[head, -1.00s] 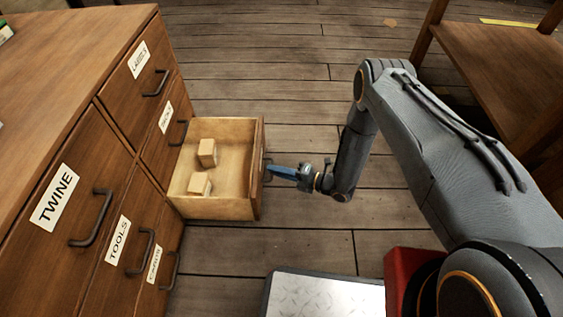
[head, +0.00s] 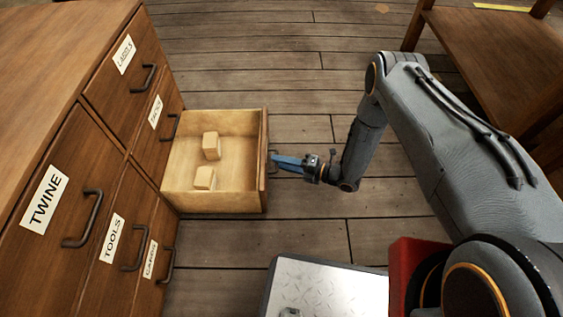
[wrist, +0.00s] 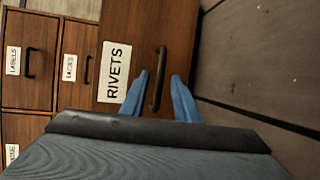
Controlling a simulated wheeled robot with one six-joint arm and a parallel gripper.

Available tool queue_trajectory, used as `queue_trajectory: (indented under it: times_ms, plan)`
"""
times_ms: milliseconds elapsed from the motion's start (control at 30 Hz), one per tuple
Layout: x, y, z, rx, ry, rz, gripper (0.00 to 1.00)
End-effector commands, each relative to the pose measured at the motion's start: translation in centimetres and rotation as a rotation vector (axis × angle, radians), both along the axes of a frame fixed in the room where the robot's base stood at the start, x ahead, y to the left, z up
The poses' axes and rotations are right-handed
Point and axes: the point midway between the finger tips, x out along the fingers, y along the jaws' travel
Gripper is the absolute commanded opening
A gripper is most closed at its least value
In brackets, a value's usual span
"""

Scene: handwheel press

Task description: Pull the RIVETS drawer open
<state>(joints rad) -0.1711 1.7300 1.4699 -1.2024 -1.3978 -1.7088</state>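The RIVETS drawer (head: 264,185) stands out from the cabinet, its box open to view in the head view. Two small wooden blocks (head: 211,146) lie in it. In the wrist view its brown front carries a white RIVETS label (wrist: 115,72) and a dark bar handle (wrist: 158,82). My gripper (wrist: 160,82) has its blue fingers on either side of the handle, with a narrow gap showing on each side. In the head view my gripper (head: 273,160) is at the drawer front, and its fingers partly hide the handle.
The cabinet's other drawers, such as TWINE (head: 62,195) and TOOLS (head: 115,235), are shut. A wooden table (head: 490,50) stands at upper right. Bare floor (head: 300,125) lies beyond the open drawer. A metal-topped platform (head: 325,290) shows at the bottom.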

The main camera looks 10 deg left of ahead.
Motion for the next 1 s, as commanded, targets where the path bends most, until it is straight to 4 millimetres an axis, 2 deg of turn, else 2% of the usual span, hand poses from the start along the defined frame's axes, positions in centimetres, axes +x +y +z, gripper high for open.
queue_trajectory:
  times_ms: [267,367,700,833,1000]
  plan:
    - [0.1,-0.2,0.1,0.0,0.0,-0.002,0.28]
    - [0.0,-1.1,0.3,0.0,-0.001,-0.005,0.28]
    - [-1.0,-6.2,1.4,0.0,-0.001,-0.005,0.28]
    - [-1.3,-7.2,1.5,0.0,-0.001,-0.003,0.28]
    - [-1.4,-7.6,1.5,0.0,0.0,0.0,0.28]
